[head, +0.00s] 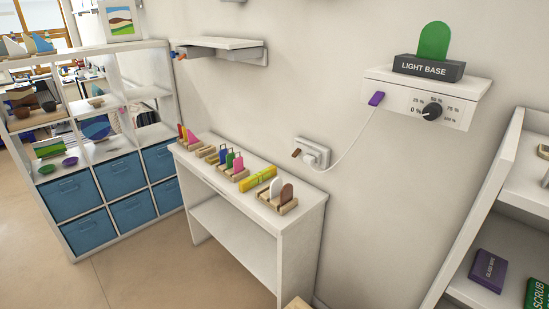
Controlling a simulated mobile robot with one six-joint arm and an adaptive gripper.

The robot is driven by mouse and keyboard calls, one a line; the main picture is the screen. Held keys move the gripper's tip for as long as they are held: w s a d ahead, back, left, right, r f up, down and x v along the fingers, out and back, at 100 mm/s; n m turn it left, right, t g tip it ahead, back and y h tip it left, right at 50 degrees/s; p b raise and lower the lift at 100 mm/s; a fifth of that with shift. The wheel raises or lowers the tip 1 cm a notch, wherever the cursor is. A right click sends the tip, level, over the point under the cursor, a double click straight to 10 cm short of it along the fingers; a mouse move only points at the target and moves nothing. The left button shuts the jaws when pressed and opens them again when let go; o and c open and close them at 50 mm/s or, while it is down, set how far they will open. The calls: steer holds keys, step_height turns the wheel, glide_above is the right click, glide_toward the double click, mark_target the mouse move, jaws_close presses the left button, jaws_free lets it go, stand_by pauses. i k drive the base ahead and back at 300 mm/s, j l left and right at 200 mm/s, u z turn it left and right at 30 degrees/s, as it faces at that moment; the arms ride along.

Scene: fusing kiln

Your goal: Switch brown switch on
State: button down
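The brown switch (296,153) is a small brown rocker on the left part of a white wall socket plate (313,144). The plate is on the wall just above the back edge of a narrow white table. A white plug (311,159) sits in the socket beside the switch, and its cord runs up to a white dial box. The switch looks tilted, but it is too small to tell whether it is on or off. My gripper is not in view.
The narrow table (238,203) below holds wooden racks with coloured pieces. The white dial box (396,96) has a purple switch (376,98) and a black knob (432,112). White shelves stand left (100,154) and right (487,191). Wall around the socket is clear except the cord.

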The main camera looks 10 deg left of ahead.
mark_target(297, 152)
steer(key=i+j, duration=0.1)
steer(key=j, duration=0.45)
steer(key=i+j, duration=0.15)
steer(key=j, duration=0.45)
steer(key=i+j, duration=0.1)
steer(key=j, duration=0.45)
steer(key=i+j, duration=0.1)
steer(key=j, duration=0.45)
steer(key=i+j+z, duration=0.1)
steer(key=j, duration=0.5)
steer(key=i, duration=1.9)
